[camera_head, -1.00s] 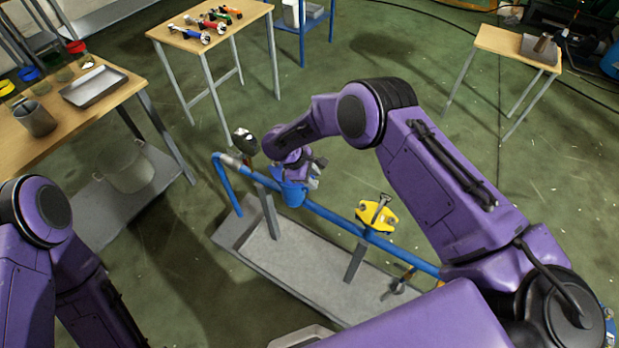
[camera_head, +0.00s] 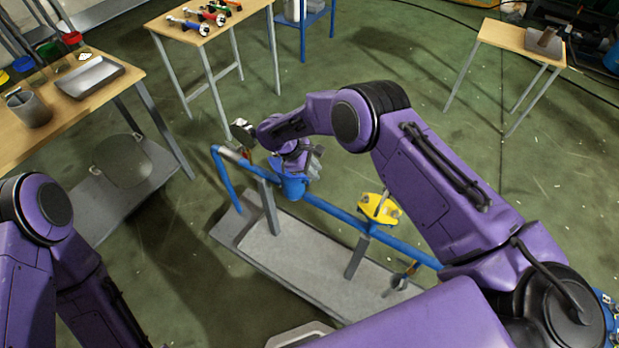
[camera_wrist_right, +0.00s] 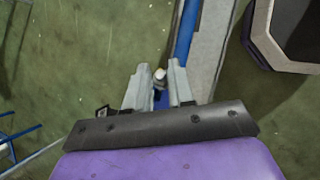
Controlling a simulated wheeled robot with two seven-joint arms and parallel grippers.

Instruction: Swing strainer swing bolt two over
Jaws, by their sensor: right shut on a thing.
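The blue strainer (camera_head: 291,188) sits on the blue pipe, left of centre in the head view. My right gripper (camera_head: 314,163) is at its top, with the wrist hiding part of the strainer. In the right wrist view, the grey fingers (camera_wrist_right: 159,92) are closed around a small bolt with a pale end (camera_wrist_right: 160,74), which looks like a swing bolt. Blue shows just below it between the fingers. Which of the swing bolts it is, I cannot tell. My left arm shows at the left edge, but its gripper is out of view.
The blue pipe (camera_head: 334,210) runs above a grey skid (camera_head: 300,265), with a yellow fitting (camera_head: 378,208) to the right of the strainer. A wooden table (camera_head: 60,115) with a tray and cups is left; another (camera_head: 205,40) holds tools. Floor right of the arm is open.

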